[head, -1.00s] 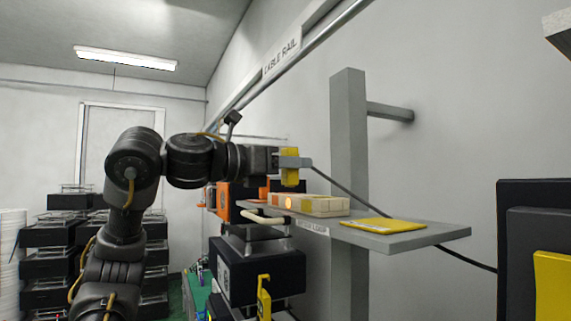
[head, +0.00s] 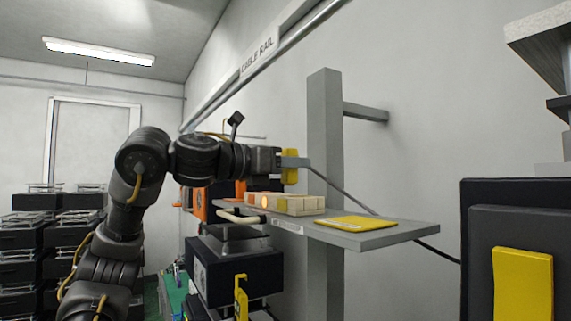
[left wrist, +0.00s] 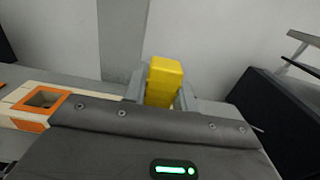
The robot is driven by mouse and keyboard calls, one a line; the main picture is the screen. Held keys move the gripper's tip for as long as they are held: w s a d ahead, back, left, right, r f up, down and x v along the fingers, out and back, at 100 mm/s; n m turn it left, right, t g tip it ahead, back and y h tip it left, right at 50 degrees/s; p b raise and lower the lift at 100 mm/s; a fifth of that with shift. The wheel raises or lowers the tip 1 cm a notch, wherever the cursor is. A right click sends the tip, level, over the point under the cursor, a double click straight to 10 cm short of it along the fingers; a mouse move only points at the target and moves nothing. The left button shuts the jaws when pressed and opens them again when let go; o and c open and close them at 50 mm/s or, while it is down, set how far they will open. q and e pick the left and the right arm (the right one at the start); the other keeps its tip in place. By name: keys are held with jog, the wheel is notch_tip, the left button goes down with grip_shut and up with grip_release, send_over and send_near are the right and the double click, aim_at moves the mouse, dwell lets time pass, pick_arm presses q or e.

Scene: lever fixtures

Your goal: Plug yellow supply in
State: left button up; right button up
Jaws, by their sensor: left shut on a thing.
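My left gripper (head: 292,163) is shut on the yellow plug (head: 290,174), held above the shelf. The yellow plug also shows between the fingers in the left wrist view (left wrist: 165,82). A dark cable (head: 340,188) runs from the plug side down to the right, behind the shelf. Under the gripper, apart from the plug, a cream strip of blocks (head: 305,206) with an orange light lies on the shelf. In the left wrist view an orange-rimmed square opening (left wrist: 45,98) in a cream block lies left of the plug. The plug's underside is hidden there. My right gripper is out of view.
A flat yellow plate (head: 356,222) lies on the grey shelf (head: 405,234), whose right end is clear. A grey post (head: 325,110) stands behind the shelf. Orange-fronted and dark equipment (head: 235,265) stands below and left. A dark unit with a yellow panel (head: 522,285) is at right.

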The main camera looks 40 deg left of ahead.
pick_arm(q)
jog(key=shift+w+d, duration=0.25)
jog(key=shift+w, duration=0.45)
jog(key=shift+w+f, duration=0.15)
jog(key=shift+f+b, duration=1.4)
jog(key=shift+f, duration=0.4)
jog(key=shift+f, duration=0.3)
jog(key=o, duration=1.1)
jog(key=shift+c, duration=0.2)
